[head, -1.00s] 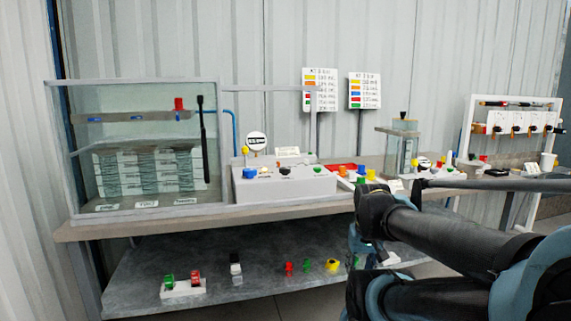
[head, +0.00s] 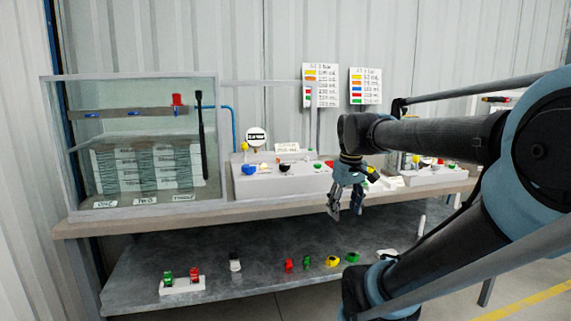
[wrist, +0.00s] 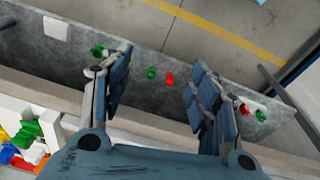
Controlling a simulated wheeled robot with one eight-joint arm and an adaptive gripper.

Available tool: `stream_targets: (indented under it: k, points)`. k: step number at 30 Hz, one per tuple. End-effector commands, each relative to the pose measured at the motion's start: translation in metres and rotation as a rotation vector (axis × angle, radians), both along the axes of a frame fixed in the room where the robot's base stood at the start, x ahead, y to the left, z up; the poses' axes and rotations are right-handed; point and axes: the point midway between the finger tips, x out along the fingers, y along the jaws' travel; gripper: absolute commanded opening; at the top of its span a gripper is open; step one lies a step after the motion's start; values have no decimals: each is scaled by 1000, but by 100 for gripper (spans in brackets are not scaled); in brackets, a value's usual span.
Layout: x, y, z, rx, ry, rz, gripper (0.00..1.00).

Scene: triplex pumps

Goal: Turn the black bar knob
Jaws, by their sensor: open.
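A small black knob (head: 284,167), which looks like the bar knob, sits on the front of the white control box (head: 300,183) between a blue knob (head: 249,170) and a green knob (head: 317,166). Its exact shape is too small to tell. My gripper (head: 345,212) is open and empty in the head view, pointing down in front of the bench edge, right of the black knob and apart from it. In the wrist view its two fingers (wrist: 158,75) are spread wide over the lower shelf. I cannot make out the black knob in the wrist view.
A glass tank (head: 150,145) stands on the bench at left. The lower shelf (head: 215,265) carries several red, green and yellow knobs and a small white block (head: 182,286). A second white panel (head: 435,178) is at right. Two label signs stand behind.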

Motion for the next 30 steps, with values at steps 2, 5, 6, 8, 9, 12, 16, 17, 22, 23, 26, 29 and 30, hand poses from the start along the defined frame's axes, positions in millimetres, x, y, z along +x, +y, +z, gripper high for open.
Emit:
stream_targets:
  k: [2,5,6,8,9,12,16,17,22,23,26,29,30]
  points:
    - [24,11,31,-10,12,90,56]
    - [51,25,65,-22,24,201,56]
    - [61,31,79,-26,30,245,56]
    - [77,41,98,-33,39,314,56]
    - [88,48,110,-37,44,358,56]
    - [114,67,139,-47,56,469,56]
    - [147,93,174,-59,73,616,56]
    - [154,100,181,-62,76,649,56]
    - [192,137,217,-74,97,832,56]
    - [198,143,222,-77,100,861,56]
    - [213,161,236,-81,109,945,56]
    - [224,175,246,-85,116,1006,56]
    - [226,178,248,-85,118,1022,56]
